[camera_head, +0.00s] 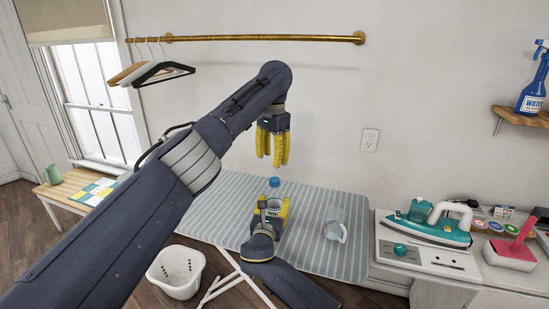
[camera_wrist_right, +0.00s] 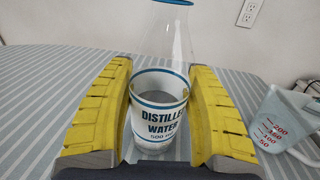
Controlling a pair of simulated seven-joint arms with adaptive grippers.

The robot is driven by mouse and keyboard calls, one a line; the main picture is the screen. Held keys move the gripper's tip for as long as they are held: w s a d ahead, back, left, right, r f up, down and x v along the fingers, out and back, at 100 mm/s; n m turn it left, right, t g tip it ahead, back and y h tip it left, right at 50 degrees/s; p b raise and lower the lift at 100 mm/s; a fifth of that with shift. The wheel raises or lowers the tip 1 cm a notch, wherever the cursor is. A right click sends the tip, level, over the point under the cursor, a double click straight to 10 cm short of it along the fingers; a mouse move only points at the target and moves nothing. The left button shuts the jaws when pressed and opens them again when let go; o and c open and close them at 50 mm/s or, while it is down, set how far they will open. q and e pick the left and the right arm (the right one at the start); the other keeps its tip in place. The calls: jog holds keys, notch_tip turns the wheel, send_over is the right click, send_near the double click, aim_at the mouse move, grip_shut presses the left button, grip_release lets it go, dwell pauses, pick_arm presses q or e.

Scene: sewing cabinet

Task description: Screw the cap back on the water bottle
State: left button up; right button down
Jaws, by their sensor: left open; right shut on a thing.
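The water bottle (camera_head: 273,211) stands upright on the striped ironing board (camera_head: 210,208). In the right wrist view the bottle (camera_wrist_right: 158,117) has a white "DISTILLED WATER" label and a clear tapering upper part with a blue ring at the frame's top edge. My right gripper (camera_head: 272,204) is shut on it, with a yellow finger on each side. A small blue cap (camera_head: 274,182) shows at the bottle's top in the head view; whether it is seated or threaded, I cannot tell. My left gripper (camera_head: 272,150) hangs above the bottle, open and empty, fingers pointing down.
A clear measuring jug (camera_head: 335,225) stands on the board right of the bottle. A teal iron (camera_head: 430,231) sits on a white unit farther right. A white basket (camera_head: 176,274) is on the floor at left. The board's left part is clear.

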aim_at(274, 179)
pick_arm(q)
jog(key=n, duration=0.5)
jog(key=shift+s+d+n, duration=0.1)
jog(key=shift+d+n, duration=0.2)
jog(key=shift+n, duration=0.1)
jog(key=n, duration=0.4)
jog(key=shift+d, duration=0.15)
jog(key=shift+f, duration=0.2)
jog(key=shift+f, duration=3.85)
grip_shut()
